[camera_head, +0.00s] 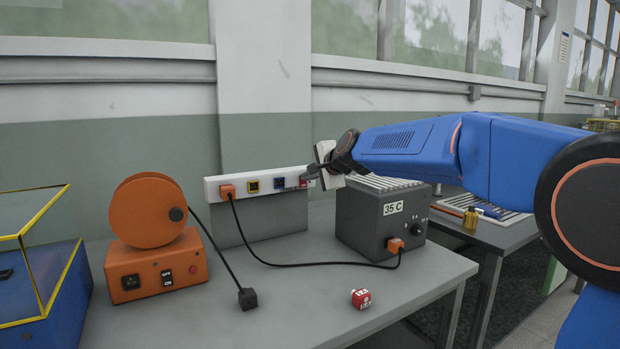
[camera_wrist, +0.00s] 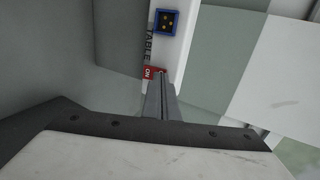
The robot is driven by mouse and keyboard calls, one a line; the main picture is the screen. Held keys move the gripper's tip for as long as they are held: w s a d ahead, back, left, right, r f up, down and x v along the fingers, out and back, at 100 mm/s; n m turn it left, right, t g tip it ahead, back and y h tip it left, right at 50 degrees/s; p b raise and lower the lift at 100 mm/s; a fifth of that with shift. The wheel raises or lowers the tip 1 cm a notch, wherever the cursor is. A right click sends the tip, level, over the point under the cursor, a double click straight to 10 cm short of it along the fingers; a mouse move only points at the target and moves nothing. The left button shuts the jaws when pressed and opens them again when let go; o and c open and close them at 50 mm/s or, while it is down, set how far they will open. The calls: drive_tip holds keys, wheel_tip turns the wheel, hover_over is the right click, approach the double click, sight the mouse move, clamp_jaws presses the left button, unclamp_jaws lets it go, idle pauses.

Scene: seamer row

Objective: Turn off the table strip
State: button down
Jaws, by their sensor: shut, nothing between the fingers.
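The table strip (camera_head: 262,184) is a long white power strip on a grey upright panel at the back of the table. It has an orange plug at its left, a yellow socket, a blue socket and a red switch (camera_head: 303,182) at its right end. My gripper (camera_head: 311,174) is shut and empty, its tips at the switch end. In the wrist view the strip (camera_wrist: 176,50) carries the label TABLE, and the red switch (camera_wrist: 152,72) reads ON. The shut fingers (camera_wrist: 160,100) cover part of the switch; whether they touch it I cannot tell.
A grey box marked 35 C (camera_head: 375,222) stands close below my gripper, with a black cable to the strip. An orange reel unit (camera_head: 155,265), a loose black plug (camera_head: 247,298) and a red die (camera_head: 361,298) are on the table. A blue case (camera_head: 45,300) is at left.

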drive_tip(key=shift+r, duration=0.1)
drive_tip(key=shift+r, duration=0.65)
